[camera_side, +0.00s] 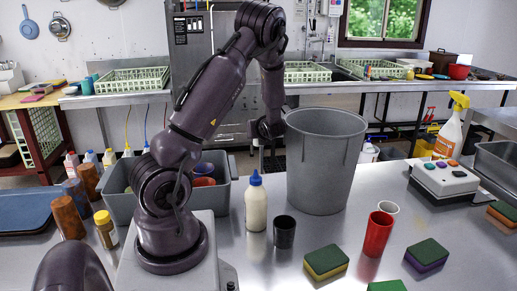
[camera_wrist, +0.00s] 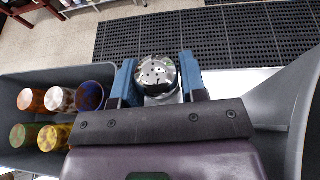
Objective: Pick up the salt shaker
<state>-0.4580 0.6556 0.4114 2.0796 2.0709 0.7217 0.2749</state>
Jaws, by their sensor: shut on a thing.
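The salt shaker (camera_wrist: 157,72) shows in the wrist view as a round, shiny metal cap with small holes, seen from above. My gripper (camera_wrist: 156,82) is shut on it, with one blue finger on each side. In the side view my gripper (camera_side: 270,150) points down between the grey tub and the tall grey bin, above the far part of the steel table. The shaker cannot be made out in the side view, and its lower body is hidden in the wrist view.
The tall grey bin (camera_side: 324,165) stands close to the right of my gripper. The grey tub (camera_side: 228,192) with several cups lies left. A blue-capped bottle (camera_side: 256,205), a black cup (camera_side: 284,232) and a red cup (camera_side: 378,234) stand in front.

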